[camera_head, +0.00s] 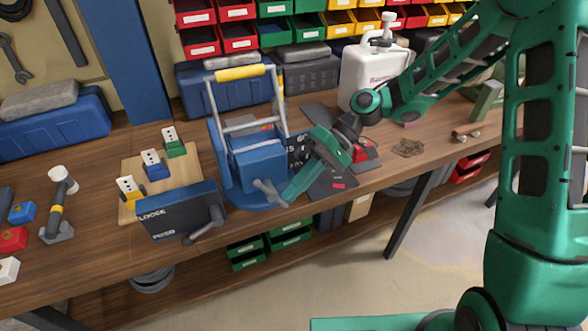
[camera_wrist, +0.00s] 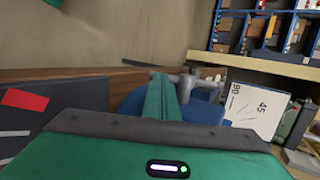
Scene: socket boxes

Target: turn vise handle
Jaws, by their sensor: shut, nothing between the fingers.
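The blue vise (camera_head: 258,165) stands on a round blue base at the middle of the bench's front edge. Its grey vise handle (camera_head: 268,191) sticks out low at the front; it also shows in the wrist view (camera_wrist: 203,83), just right of my fingers. My gripper (camera_head: 289,199) is shut and empty, its green fingertips close to the right of the handle. The fingers also show in the wrist view (camera_wrist: 161,84). I cannot tell whether they touch the handle. An angle plate marked 45 and 90 (camera_wrist: 256,104) stands beside the vise.
A dark box (camera_head: 178,212) marked LOOSE, with a grey lever, stands left of the vise. A wooden board (camera_head: 128,163) with several socket blocks lies behind it. A white jug (camera_head: 368,72) stands behind my arm. The floor in front is open.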

